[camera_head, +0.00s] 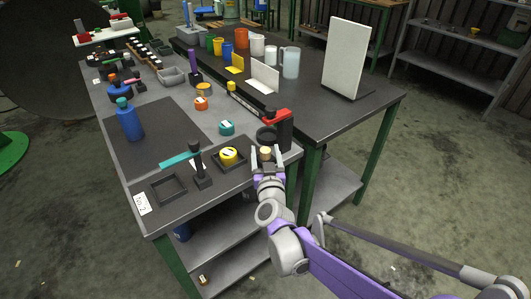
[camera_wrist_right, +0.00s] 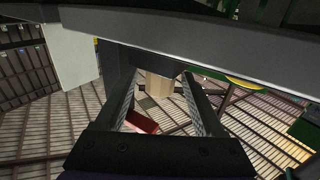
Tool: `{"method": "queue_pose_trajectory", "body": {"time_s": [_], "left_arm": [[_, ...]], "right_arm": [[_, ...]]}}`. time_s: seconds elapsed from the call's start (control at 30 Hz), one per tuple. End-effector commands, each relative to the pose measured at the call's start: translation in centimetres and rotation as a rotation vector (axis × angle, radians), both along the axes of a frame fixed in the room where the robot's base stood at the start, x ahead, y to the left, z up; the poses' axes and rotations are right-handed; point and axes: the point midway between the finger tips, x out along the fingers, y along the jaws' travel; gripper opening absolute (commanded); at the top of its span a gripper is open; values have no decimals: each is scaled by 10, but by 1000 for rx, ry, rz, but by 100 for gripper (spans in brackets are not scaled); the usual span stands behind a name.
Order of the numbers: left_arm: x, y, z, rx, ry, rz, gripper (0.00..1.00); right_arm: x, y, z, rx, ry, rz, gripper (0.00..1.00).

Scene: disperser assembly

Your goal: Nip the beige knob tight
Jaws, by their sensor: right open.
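The beige knob (camera_head: 266,151) is at the near right edge of the grey workbench, just below a black fixture with a red top (camera_head: 279,124). My right gripper (camera_head: 266,158) is open, with its fingers either side of the knob in the head view. In the right wrist view, the beige knob (camera_wrist_right: 159,86) shows between the two ribbed fingers, towards their tips. A gap shows between it and the fingers; I cannot tell whether either touches it. My left gripper is not in view.
A yellow-topped part (camera_head: 229,155) sits in a black tray left of my gripper. A black upright tool (camera_head: 200,170) and an empty square tray (camera_head: 168,189) stand further left. A blue bottle (camera_head: 130,120) stands on a dark mat.

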Motion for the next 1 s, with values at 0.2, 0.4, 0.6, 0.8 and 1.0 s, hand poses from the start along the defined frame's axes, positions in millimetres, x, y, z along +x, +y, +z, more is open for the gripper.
{"method": "queue_pose_trajectory", "body": {"time_s": [0.2,0.4,0.6,0.8,1.0], "left_arm": [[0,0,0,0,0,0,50],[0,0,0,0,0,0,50],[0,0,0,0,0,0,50],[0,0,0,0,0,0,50],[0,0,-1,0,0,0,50]], "right_arm": [[0,0,0,0,0,0,40],[0,0,0,0,0,0,4],[0,0,0,0,0,-1,0],[0,1,0,1,0,-29,0],[-1,2,0,1,0,-110,0]]}}
